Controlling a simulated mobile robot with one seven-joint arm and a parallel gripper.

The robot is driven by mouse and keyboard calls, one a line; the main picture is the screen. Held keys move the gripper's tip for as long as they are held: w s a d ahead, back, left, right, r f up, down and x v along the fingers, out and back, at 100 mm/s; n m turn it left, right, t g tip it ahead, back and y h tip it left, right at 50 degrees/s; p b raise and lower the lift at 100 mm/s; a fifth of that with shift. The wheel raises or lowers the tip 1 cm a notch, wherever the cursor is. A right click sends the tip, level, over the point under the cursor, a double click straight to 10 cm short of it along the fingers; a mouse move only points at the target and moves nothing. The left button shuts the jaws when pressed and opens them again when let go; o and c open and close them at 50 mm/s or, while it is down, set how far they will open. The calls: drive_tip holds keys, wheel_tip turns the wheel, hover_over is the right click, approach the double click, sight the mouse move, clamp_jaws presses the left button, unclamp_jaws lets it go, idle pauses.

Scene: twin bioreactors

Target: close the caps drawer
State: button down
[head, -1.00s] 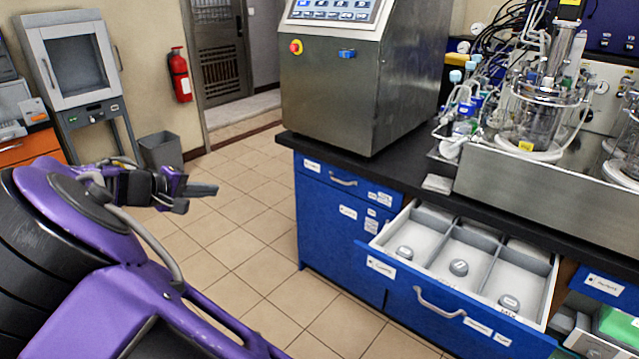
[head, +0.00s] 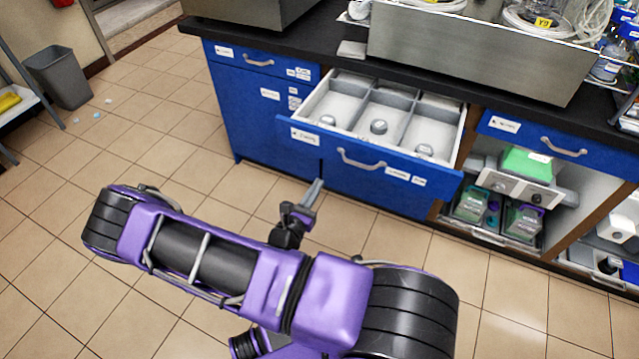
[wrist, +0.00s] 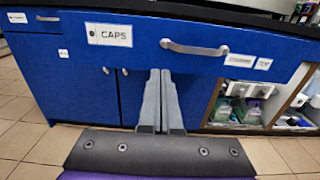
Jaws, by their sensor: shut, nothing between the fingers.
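The caps drawer (head: 368,168) is pulled out from the blue cabinet in the head view. Its three pale compartments each show a small grey cap, such as the middle cap (head: 379,127). Its blue front (wrist: 140,48) fills the upper wrist view, with a "CAPS" label (wrist: 108,34) and a grey bar handle (wrist: 194,48). My gripper (head: 316,184) is shut and empty, just in front of the drawer front and low. In the wrist view my gripper's fingers (wrist: 161,72) point at the front's lower edge, left of the handle. I cannot tell whether they touch it.
A black worktop (head: 430,75) overhangs the cabinet, with a steel tray (head: 465,50) on it. A shut drawer (head: 545,142) sits to the right above open shelves with green-topped boxes (head: 525,165). A grey bin (head: 60,75) stands far left. The tiled floor is clear in front.

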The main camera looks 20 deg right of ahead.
sight(338, 152)
drive_tip(key=x, duration=1.1)
drive_tip(key=shift+w+d, duration=0.1)
drive_tip(key=shift+d, duration=0.05)
